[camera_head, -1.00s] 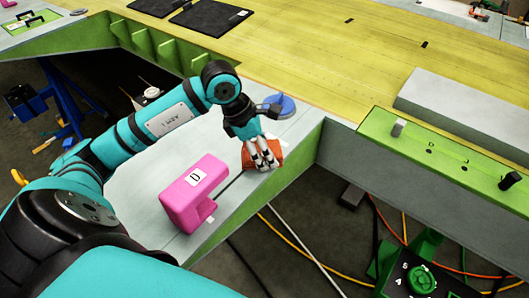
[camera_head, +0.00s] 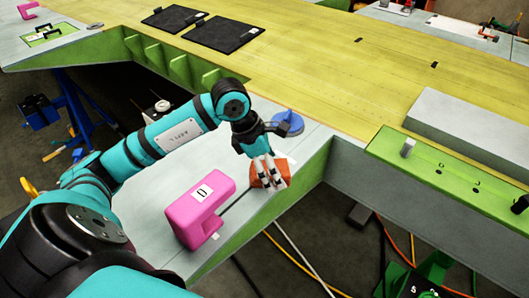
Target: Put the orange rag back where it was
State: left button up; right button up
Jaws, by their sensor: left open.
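The orange rag (camera_head: 287,168) lies on the grey top of the jig, near its front edge. My left gripper (camera_head: 271,186) is open, with its fingers over the rag and hiding part of it. I cannot tell whether the fingers touch the rag. My right gripper is not in view.
A pink block (camera_head: 197,216) with a white letter label stands to the left of the rag. A blue round object (camera_head: 289,121) sits just behind the gripper. Two black mats (camera_head: 224,33) lie farther back. A green strip (camera_head: 440,172) with small posts is at the right.

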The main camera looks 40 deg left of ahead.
pick_arm(q)
jog(key=b+v, duration=0.2)
jog(key=v, duration=0.9)
jog(key=shift+r, duration=0.25)
